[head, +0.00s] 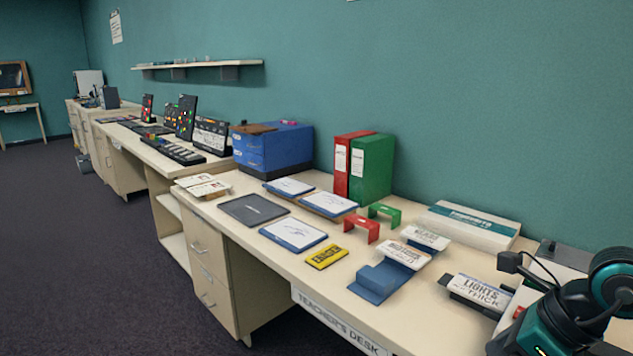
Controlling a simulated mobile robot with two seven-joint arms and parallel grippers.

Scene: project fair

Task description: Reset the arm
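Part of my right arm, black and teal with a cable, comes in at the lower right corner over the end of the teacher's desk (236,291). The end of this arm is partly cut off by the picture edge. No pair of fingertips can be made out on it, so I cannot tell whether its gripper is open or shut. My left arm and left gripper do not show. Near my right arm lies a white sign reading "LIGHTS THICK" (478,291) on a dark base.
The desk holds a blue stand (375,284), yellow tag (326,257), red bracket (361,227), green bracket (385,214), white box (465,225), red binder (346,165), green binder (371,168) and blue drawer box (272,148). Open dark floor (80,250) lies left.

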